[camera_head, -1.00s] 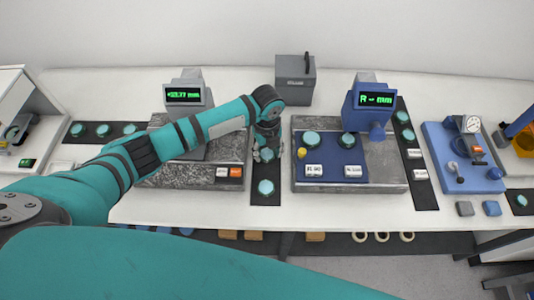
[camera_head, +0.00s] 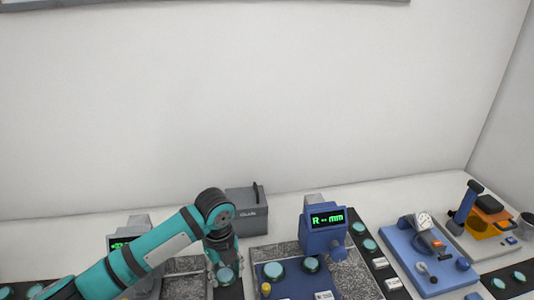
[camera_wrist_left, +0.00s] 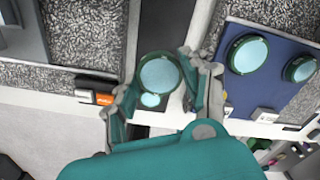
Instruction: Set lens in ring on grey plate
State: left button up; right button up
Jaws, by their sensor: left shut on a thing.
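My left gripper (camera_head: 226,264) points down over the dark strip between the grey and blue stations. It is shut on a round, pale teal lens with a dark green rim, seen between the fingers in the left wrist view (camera_wrist_left: 159,73). My right gripper is not in view.
Right of the gripper, a blue pad (camera_wrist_left: 270,80) carries two lenses. A blue instrument (camera_head: 322,230) with a green display stands behind it. A grey box (camera_head: 247,212) stands at the back. A blue gauge base (camera_head: 432,262) is farther right.

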pick_arm(q)
jog(key=n, duration=0.2)
jog(key=s+n+b, duration=0.1)
jog(key=shift+a+r, duration=0.3)
jog(key=shift+r, duration=0.1)
jog(key=s+a+r+n+b, duration=0.1)
jog(key=s+n, duration=0.5)
jog(key=n, duration=0.6)
jog(key=s+a+r+n+b, duration=0.2)
jog(key=s+n, duration=0.5)
jog(key=n, duration=0.5)
jog(key=shift+a+b, duration=0.3)
jog(key=shift+b, duration=0.45)
